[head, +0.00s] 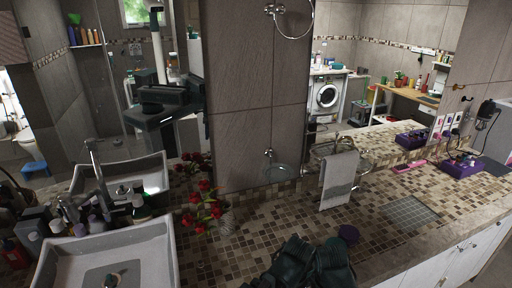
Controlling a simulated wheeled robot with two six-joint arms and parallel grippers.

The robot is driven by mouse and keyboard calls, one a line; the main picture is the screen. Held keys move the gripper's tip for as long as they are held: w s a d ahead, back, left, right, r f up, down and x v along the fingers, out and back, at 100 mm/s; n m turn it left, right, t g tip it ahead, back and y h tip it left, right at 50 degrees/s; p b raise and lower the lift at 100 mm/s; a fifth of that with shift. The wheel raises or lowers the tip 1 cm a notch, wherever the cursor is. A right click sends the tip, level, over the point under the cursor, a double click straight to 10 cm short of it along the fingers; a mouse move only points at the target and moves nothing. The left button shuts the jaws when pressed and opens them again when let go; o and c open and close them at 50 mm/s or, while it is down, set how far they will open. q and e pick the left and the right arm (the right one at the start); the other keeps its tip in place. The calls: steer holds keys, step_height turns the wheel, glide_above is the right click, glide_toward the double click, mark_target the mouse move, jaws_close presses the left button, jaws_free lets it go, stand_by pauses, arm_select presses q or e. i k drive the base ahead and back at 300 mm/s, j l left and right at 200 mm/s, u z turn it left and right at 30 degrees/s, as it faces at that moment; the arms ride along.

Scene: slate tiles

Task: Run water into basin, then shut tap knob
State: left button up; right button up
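A white rectangular basin (70,262) stands on the counter at the lower left, cut off by the bottom edge. Its grey inside and drain (110,281) show, and I see no water in it. A tall silver tap (97,170) rises behind it, its foot hidden by bottles. I cannot make out its knob or any stream. A second basin shape (150,172) behind looks like a mirror reflection.
Several bottles (60,215) crowd the basin's back left. Red flowers (205,208) stand to its right. A towel (338,180) hangs farther right, near a purple box (462,165). Mosaic counter (270,225) is clear between.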

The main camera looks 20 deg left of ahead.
mark_target(66, 199)
steer(key=u, duration=2)
